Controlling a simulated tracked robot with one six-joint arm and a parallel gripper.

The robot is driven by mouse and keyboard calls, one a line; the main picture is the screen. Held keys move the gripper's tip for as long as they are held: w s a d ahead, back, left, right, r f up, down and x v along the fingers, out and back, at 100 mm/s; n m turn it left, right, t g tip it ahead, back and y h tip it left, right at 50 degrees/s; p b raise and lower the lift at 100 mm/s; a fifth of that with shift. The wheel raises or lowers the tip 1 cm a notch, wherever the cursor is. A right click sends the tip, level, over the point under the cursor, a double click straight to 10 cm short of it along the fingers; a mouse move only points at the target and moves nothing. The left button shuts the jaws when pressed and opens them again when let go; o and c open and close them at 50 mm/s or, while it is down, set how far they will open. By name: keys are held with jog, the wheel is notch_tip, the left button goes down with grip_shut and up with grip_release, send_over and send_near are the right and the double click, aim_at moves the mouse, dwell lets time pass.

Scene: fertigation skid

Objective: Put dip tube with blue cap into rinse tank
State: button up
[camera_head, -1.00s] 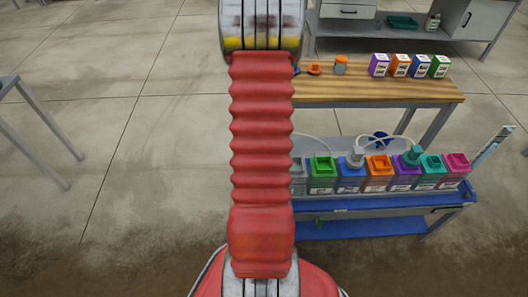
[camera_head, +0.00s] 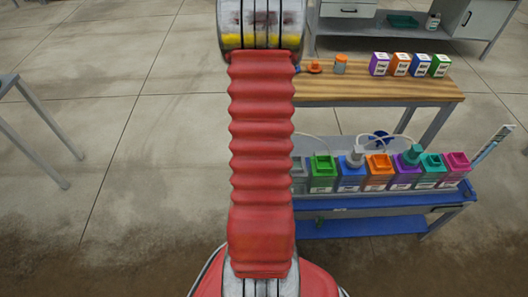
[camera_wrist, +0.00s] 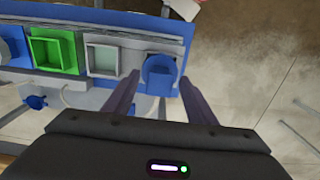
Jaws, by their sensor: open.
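In the wrist view, a blue rounded part (camera_wrist: 159,72) shows between the open, empty fingers of my gripper (camera_wrist: 160,80), at the end of the tank row; it may be the blue cap. I cannot tell whether the fingers are level with it, and no tube shows below it. Beside it stands a pale grey open tank (camera_wrist: 104,60), probably the rinse tank; it also shows in the head view (camera_head: 299,176), partly behind my arm. My gripper and the blue part are hidden in the head view.
A green tank (camera_head: 322,173) and several coloured tanks stand in a row on the blue cart (camera_head: 400,201). Grey-capped (camera_head: 355,155) and teal-capped (camera_head: 413,155) fittings with hoses rise there. Behind is a wooden bench (camera_head: 380,91) with small boxes. Open floor lies left.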

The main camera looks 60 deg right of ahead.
notch_tip(320, 180, up, 12)
jog(key=shift+r, duration=0.15)
dwell(0.4)
dwell(0.5)
jog(key=shift+w, duration=0.1)
jog(key=w+a+r+n+t+h, duration=0.1)
jog(key=w+a+r+n, duration=0.1)
jog(key=w+a+r, duration=0.35)
jog(key=w+a+r+n, duration=0.2)
jog(key=w+a, duration=0.1)
jog(key=a, duration=0.5)
jog(key=w+a+r+n+t+h, duration=0.1)
jog(key=w+a+r+n, duration=0.1)
jog(key=w+a+r, duration=0.35)
jog(key=s+a+r+n+t+y, duration=0.1)
jog(key=s+a+r+n, duration=0.1)
jog(key=a, duration=1)
jog(key=s+a+r+n+t+y, duration=0.1)
jog(key=s+a+n, duration=0.3)
jog(key=a, duration=0.8)
jog(key=shift+s+r+n+t, duration=0.2)
jog(key=shift+r+n+t, duration=0.1)
jog(key=shift+r+t, duration=0.5)
